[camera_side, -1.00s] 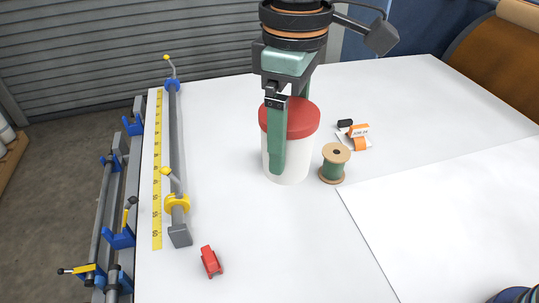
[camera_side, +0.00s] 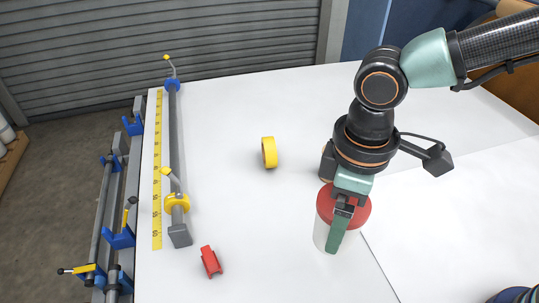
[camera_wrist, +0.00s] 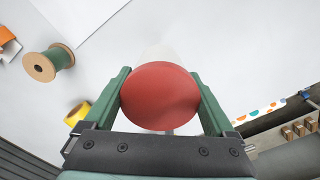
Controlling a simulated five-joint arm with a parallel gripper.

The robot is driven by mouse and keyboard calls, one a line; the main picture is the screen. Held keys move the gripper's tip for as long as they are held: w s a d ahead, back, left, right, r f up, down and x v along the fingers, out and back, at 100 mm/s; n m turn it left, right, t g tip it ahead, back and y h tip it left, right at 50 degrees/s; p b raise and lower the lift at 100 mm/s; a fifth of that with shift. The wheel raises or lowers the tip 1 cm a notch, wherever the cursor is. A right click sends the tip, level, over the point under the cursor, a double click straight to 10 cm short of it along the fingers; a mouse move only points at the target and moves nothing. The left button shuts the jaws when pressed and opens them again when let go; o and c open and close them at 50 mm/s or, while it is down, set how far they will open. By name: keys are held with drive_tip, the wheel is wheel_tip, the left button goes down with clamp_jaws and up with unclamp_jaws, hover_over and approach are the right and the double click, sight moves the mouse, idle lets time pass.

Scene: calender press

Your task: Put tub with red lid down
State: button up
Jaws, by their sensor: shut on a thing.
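The tub with the red lid (camera_side: 341,205) is in the right half of the side view, upright, its white body (camera_side: 322,232) showing below the lid. My gripper (camera_side: 340,226) is shut on it from above, a green finger down its near side. In the wrist view, the round red lid (camera_wrist: 160,95) lies between the two green fingers of my gripper (camera_wrist: 159,74). I cannot tell whether the tub's base touches the table.
A yellow roll (camera_side: 269,152) stands left of my arm. A red piece (camera_side: 210,262) and a long bar clamp (camera_side: 175,150) lie farther left. A thread spool (camera_wrist: 47,65) shows in the wrist view. The white table (camera_side: 260,225) is bare left of the tub.

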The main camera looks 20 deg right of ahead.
wheel_tip(320, 180, down, 11)
drive_tip(key=shift+f, duration=0.2)
idle(0.3)
drive_tip(key=shift+f, duration=0.15)
drive_tip(key=o, duration=1.3)
wheel_tip(320, 180, up, 12)
drive_tip(key=shift+r, duration=0.1)
drive_tip(key=w+d+r+m+t, duration=0.1)
drive_tip(key=d+r+m+t, duration=0.1)
drive_tip(key=d, duration=0.7)
drive_tip(key=w+d+r+m+t, duration=0.1)
drive_tip(key=d+r+m, duration=0.3)
drive_tip(key=d, duration=0.5)
drive_tip(key=w+d+r+m+t, duration=0.2)
drive_tip(key=d+r+m, duration=0.1)
drive_tip(key=d, duration=0.7)
drive_tip(key=shift+m+t, duration=0.3)
drive_tip(key=shift+m, duration=0.3)
